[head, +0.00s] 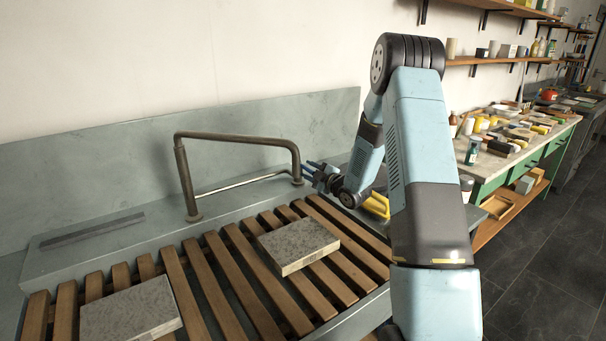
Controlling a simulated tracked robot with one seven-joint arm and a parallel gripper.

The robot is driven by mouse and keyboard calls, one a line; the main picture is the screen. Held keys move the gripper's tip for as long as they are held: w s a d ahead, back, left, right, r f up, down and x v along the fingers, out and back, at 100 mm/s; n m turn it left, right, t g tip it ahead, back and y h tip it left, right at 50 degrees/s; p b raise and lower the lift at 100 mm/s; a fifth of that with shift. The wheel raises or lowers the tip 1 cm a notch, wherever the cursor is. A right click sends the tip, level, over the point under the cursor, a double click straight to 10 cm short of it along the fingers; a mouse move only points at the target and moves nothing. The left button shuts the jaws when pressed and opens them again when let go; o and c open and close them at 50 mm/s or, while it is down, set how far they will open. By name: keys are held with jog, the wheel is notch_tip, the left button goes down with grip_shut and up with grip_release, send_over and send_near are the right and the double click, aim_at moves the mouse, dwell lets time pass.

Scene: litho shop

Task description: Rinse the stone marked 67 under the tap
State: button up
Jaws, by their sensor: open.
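Two grey speckled stone slabs lie flat on a wooden slatted rack. One stone (300,244) is right of centre; the other stone (130,310) is at the lower left, cut off by the picture's edge. I cannot read a number on either, so I cannot tell which is 67. A brown metal pipe frame (240,139), perhaps the tap, stands behind the rack with a thin pale rod low between its posts. No running water shows. My gripper (314,170) is open and looks empty, near the frame's right post, above and behind the nearer-centre stone, apart from it.
The wooden slats (235,275) are bare between the stones. A grey-green splashback (100,165) rises behind the trough. At right, a green-framed bench (520,160) holds bottles, blocks and dishes. Shelves (500,59) with jars hang on the wall above.

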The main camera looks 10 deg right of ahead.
jog(key=v, duration=1.3)
jog(key=shift+s+d, duration=0.2)
jog(key=shift+s, duration=0.1)
